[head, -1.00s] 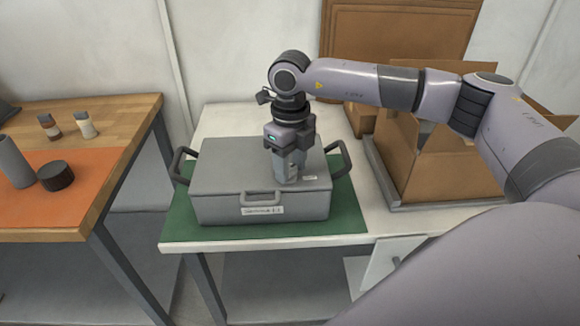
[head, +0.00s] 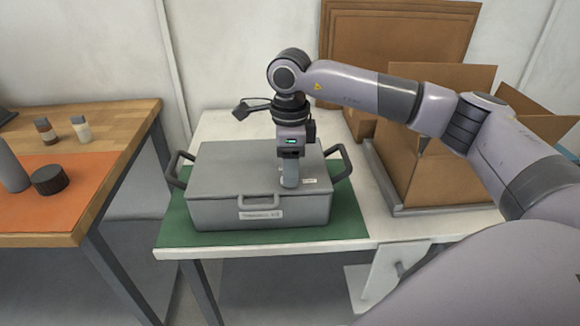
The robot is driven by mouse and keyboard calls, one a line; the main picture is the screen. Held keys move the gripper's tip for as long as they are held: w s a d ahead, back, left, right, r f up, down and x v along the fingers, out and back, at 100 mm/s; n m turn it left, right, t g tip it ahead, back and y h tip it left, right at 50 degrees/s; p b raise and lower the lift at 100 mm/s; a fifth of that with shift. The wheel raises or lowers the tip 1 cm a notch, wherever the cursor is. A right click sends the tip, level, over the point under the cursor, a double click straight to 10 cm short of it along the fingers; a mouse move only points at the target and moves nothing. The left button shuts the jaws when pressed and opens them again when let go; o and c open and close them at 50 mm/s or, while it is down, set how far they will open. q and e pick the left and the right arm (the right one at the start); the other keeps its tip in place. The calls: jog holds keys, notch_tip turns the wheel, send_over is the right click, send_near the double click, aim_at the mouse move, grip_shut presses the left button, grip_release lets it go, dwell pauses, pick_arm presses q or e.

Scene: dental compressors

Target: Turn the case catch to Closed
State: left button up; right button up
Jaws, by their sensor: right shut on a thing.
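The grey case (head: 235,177) sits lidded on a green mat (head: 180,235) on the white table. It has a handle on each side and one at the front, above a small label. My right gripper (head: 291,183) points straight down over the right part of the lid and is shut on the case catch, which its fingers hide almost fully. I cannot tell which way the catch is turned. A small white label (head: 310,181) lies on the lid just right of the fingers. My left gripper is not in view.
An open cardboard box (head: 430,160) stands in a tray right of the case, with brown boards (head: 400,45) behind. At left, a wooden table (head: 110,112) holds an orange mat (head: 70,205), a black cap (head: 50,180) and small bottles (head: 80,128).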

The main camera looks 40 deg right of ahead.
dwell(0.5)
jog(key=o, duration=1.1)
jog(key=shift+c, duration=0.2)
jog(key=shift+r+b, duration=0.3)
jog(key=shift+r, duration=3.3)
